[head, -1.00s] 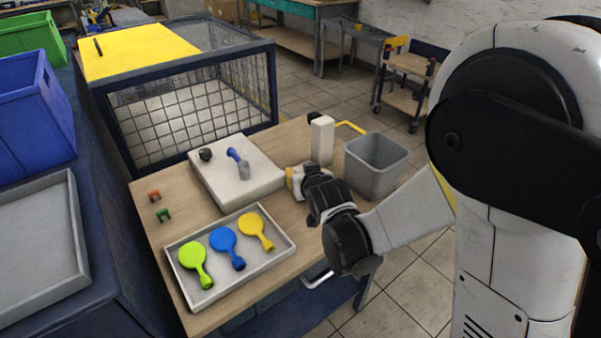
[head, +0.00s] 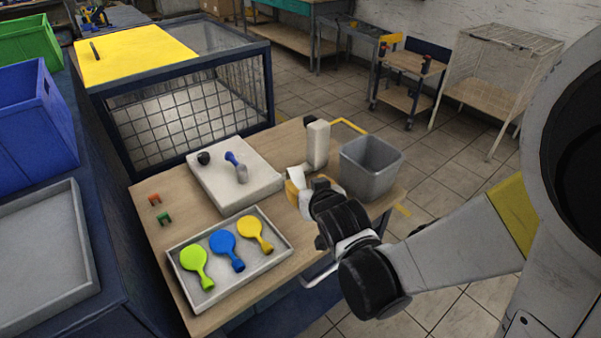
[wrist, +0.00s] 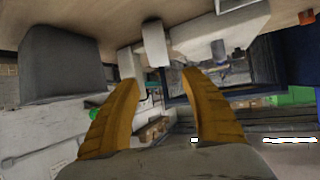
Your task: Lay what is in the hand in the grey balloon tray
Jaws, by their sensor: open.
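The grey balloon tray (head: 180,288) lies on the near part of the wooden table. A lime green balloon (head: 194,260), a blue balloon (head: 224,243) and a yellow balloon (head: 251,229) lie side by side in it. My gripper (head: 303,187) is to the right of the tray, above the table and apart from the tray. In the wrist view my gripper (wrist: 160,78) has its two yellow fingers spread, and I see no balloon between them. A small pale piece shows by the fingertips in the head view; I cannot tell what it is.
A white press base (head: 222,188) with a blue-handled tool (head: 236,167) stands behind the tray. A white post (head: 317,146) and a grey bin (head: 371,165) stand at the right. Small orange (head: 155,200) and green (head: 165,218) clips lie at the left.

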